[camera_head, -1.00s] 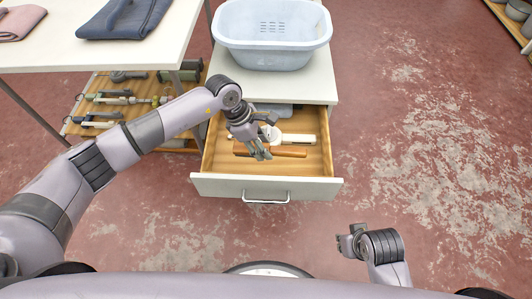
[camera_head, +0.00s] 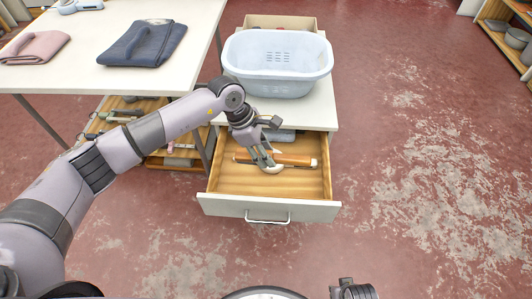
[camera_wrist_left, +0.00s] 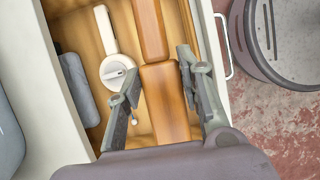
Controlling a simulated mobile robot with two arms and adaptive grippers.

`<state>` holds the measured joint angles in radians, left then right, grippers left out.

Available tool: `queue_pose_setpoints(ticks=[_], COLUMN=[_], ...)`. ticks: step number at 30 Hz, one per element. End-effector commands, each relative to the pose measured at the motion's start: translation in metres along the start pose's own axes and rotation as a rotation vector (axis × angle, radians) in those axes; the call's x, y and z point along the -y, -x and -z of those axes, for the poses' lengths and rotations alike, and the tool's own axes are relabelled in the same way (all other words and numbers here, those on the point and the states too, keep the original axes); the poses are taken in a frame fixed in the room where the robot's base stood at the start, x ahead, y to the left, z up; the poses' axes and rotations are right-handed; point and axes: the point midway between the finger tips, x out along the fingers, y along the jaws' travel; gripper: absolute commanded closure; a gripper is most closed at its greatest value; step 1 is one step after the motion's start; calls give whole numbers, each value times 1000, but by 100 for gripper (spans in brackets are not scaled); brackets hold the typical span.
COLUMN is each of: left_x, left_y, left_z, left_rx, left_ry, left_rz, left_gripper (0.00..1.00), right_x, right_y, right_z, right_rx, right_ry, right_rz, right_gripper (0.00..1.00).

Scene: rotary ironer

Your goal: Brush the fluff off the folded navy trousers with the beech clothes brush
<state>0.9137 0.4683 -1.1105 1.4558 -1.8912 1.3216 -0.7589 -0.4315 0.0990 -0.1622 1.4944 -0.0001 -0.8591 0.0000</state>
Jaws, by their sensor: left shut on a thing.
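The beech clothes brush (camera_head: 294,159) is an orange-brown wooden bar at the open drawer. In the left wrist view its wide block (camera_wrist_left: 165,100) lies between my fingers, with the narrower part running up the picture. My left gripper (camera_head: 265,160) is shut on the brush, which appears a little above the drawer floor.
The drawer (camera_head: 268,206) also holds a white round-headed tool (camera_wrist_left: 115,70) and a blue-grey item (camera_wrist_left: 77,88). A pale blue basket (camera_head: 278,65) stands on the cabinet above. Folded pink cloth (camera_head: 35,46) lies left of the trousers. Floor at right is clear.

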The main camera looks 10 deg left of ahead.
Motion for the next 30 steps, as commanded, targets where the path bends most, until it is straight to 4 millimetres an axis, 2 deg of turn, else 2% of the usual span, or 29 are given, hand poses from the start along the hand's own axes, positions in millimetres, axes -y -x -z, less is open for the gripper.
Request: queue_pose_setpoints(ticks=[4, 5, 15, 20, 23, 26, 30], left_x=[0, 0, 0, 0, 2, 8, 22], left_y=[0, 0, 0, 6, 19, 42, 83], left_z=[0, 0, 0, 2, 5, 11, 24], left_rx=[0, 0, 0, -2, -3, -4, -6], left_ry=[0, 0, 0, -41, -143, -317, -632], left_rz=[0, 0, 0, 16, 55, 126, 258], left_gripper=[96, 66, 88, 88, 88, 88, 88], right_x=[0, 0, 0, 0, 0, 0, 0], right_y=[0, 0, 0, 0, 0, 1, 1], right_z=[0, 0, 1, 1, 1, 1, 1], right_rx=[0, 0, -1, -1, -1, -1, -2], right_ry=[0, 0, 0, 0, 0, 0, 0], right_rz=[0, 0, -1, -1, -1, -1, 0], right_gripper=[82, 82, 82, 82, 82, 82, 82])
